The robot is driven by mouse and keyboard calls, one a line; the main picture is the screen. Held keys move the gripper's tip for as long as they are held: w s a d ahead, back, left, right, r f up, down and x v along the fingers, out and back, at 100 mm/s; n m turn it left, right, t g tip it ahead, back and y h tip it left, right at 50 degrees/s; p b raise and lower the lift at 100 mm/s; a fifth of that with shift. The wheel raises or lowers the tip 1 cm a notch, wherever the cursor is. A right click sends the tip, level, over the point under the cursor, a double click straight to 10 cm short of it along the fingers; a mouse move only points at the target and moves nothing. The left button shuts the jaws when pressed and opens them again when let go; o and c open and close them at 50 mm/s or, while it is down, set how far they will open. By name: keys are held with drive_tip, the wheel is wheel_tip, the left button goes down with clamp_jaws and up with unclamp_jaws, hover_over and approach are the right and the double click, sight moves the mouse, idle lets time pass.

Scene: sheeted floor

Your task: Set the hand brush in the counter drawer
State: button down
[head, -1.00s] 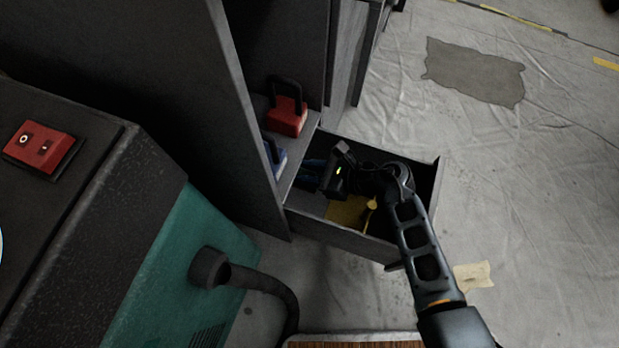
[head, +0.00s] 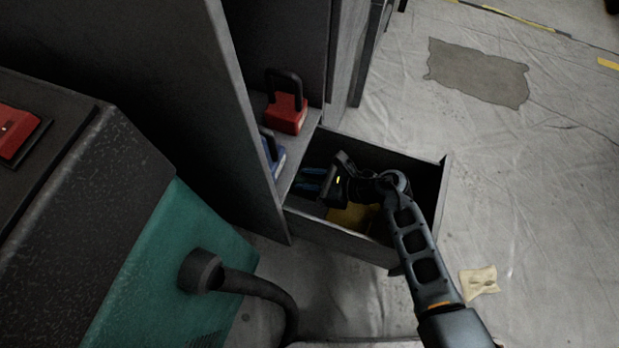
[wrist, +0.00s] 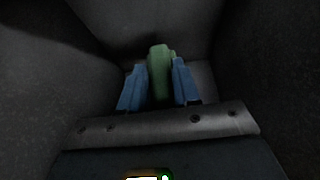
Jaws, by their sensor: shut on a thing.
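The counter drawer (head: 345,241) stands pulled out from the dark cabinet. My gripper (head: 308,180) is inside the drawer, towards its left end, with its blue fingers pointing left. In the wrist view my gripper (wrist: 158,88) has its two blue fingers on either side of a green piece (wrist: 159,70), which looks like part of the hand brush, and is shut on it. The rest of the brush is hidden. Dark drawer walls surround the fingers. I cannot tell whether the brush touches the drawer floor.
A yellow thing (head: 350,217) lies in the drawer under my arm. A red padlock-shaped item (head: 287,113) and a blue one (head: 273,160) stand on the shelf above. A teal machine (head: 165,265) with a black hose is at left. A tan scrap (head: 479,281) lies on the floor.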

drive_tip(key=c, duration=0.8)
unclamp_jaws()
drive_tip(key=shift+r+p, duration=0.55)
drive_tip(key=p+v, duration=0.7)
drive_tip(key=v, duration=0.5)
drive_tip(key=shift+d, duration=0.1)
